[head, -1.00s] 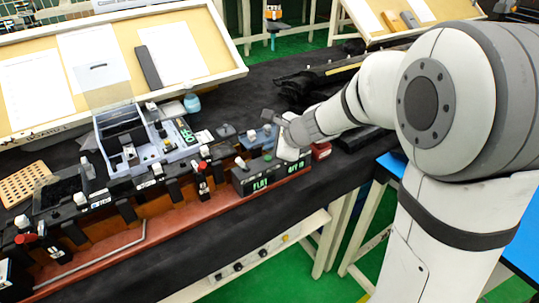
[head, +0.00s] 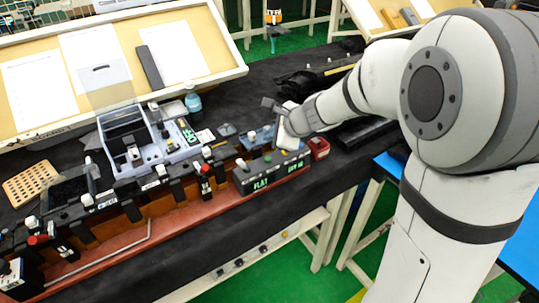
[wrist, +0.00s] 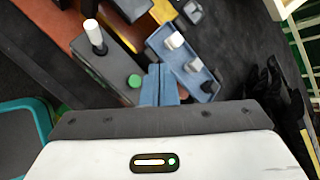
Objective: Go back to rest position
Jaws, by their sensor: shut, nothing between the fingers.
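My gripper (wrist: 160,85) shows at the middle of the wrist view, its two blue-grey fingers together with nothing between them. In the head view my gripper (head: 268,104) is at the end of my white arm, above the right part of the bench and partly hidden by my wrist. The black box with green display text (head: 262,181) is below it. In the wrist view the box's green button (wrist: 134,81) and white-capped lever (wrist: 93,33) are left of the fingers. A blue tray with white knobs (wrist: 183,60) is just right of them. I cannot tell any contact.
A red-brown rail (head: 175,217) with clips and levers runs along the bench front. A grey-blue machine with a clear lid (head: 140,140) stands mid-bench. A small red box (head: 319,148) is beside my wrist.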

